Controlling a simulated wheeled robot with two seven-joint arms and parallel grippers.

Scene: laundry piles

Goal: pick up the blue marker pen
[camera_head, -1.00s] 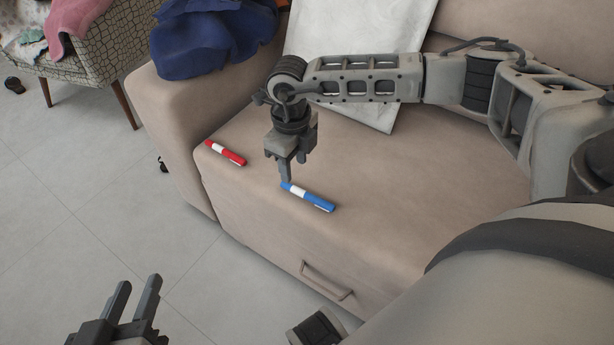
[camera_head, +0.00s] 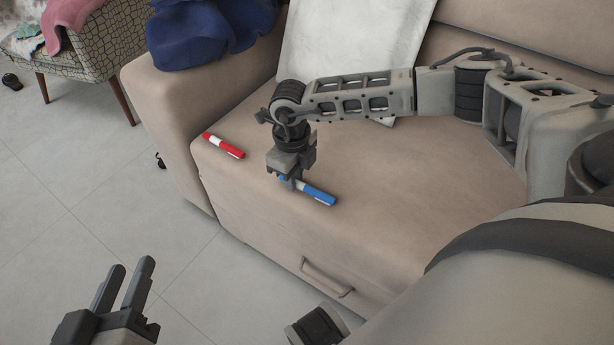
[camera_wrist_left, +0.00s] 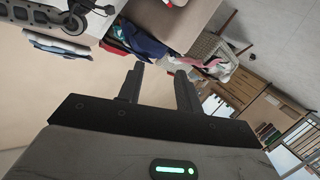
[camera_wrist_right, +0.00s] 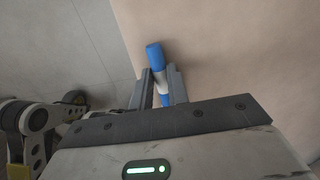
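The blue marker pen (camera_head: 318,194), blue with a white band, lies on the sofa seat near its front edge. My right gripper (camera_head: 291,184) is down at the pen's left part in the head view and hides some of it. In the right wrist view, the pen (camera_wrist_right: 155,57) runs between the two fingers of my right gripper (camera_wrist_right: 160,72), which are close on both its sides and look shut on it. The pen appears to be still on the seat. My left gripper (camera_head: 130,268) is open and empty over the floor; its spread fingers also show in the left wrist view (camera_wrist_left: 160,75).
A red marker pen (camera_head: 223,146) lies on the seat to the left. A pale cushion (camera_head: 345,45) leans on the backrest. Dark blue cloth (camera_head: 205,35) lies over the sofa arm. A patterned chair (camera_head: 95,50) with clothes stands at the back left. The tiled floor is mostly clear.

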